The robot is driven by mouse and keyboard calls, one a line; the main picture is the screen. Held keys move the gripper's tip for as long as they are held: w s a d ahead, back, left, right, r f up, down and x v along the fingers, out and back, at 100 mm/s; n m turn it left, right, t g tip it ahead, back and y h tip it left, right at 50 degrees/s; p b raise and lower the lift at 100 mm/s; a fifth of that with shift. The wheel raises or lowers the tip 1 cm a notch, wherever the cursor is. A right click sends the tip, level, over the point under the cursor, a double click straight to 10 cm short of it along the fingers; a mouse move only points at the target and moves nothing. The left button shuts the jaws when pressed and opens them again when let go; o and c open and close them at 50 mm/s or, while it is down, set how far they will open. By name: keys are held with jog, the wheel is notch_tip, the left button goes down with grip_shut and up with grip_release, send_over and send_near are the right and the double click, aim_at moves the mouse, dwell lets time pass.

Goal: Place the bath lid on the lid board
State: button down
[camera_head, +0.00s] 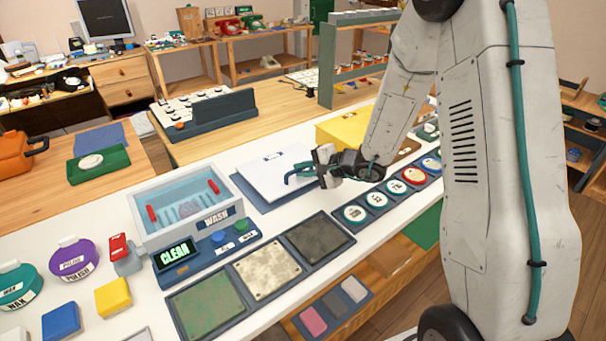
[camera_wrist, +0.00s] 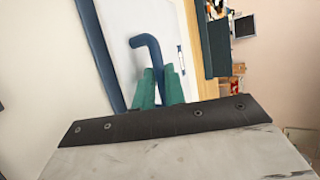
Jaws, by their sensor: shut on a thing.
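The board's blue edge shows along the lid's left and front sides. My gripper (camera_head: 298,172) is at the lid's right part, low over it. In the wrist view, my teal fingers (camera_wrist: 160,88) are shut on the lid's bent blue handle (camera_wrist: 147,42), with the white lid (camera_wrist: 118,22) beyond. I cannot tell whether the lid touches the board or hangs just above it.
The open wash bath (camera_head: 143,222) with red grips stands left of the lid, beside a display reading CLEAR (camera_head: 176,252). A yellow block (camera_head: 345,128) is close behind my gripper.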

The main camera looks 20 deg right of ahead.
jog(key=shift+f, duration=0.85)
jog(key=c, duration=1.5)
grip_release()
jog(key=shift+o, duration=0.2)
jog(key=v, duration=1.2)
jog(key=s+a+r+n+g, duration=0.85)
jog(key=s+a+r, duration=0.4)
jog(key=s, duration=0.35)
jog(key=s+d+r+n+h, duration=0.1)
jog(key=s+d+r+h, duration=0.1)
jog(key=s+d+h, duration=0.2)
jog(key=s+d+r+n+h, duration=0.2)
jog(key=s+d+h, duration=0.2)
jog(key=s, duration=0.6)
jog(key=shift+d+r+h, duration=0.2)
jog(key=shift+r+h, duration=0.1)
jog(key=shift+r, duration=0.05)
jog(key=shift+n, duration=0.25)
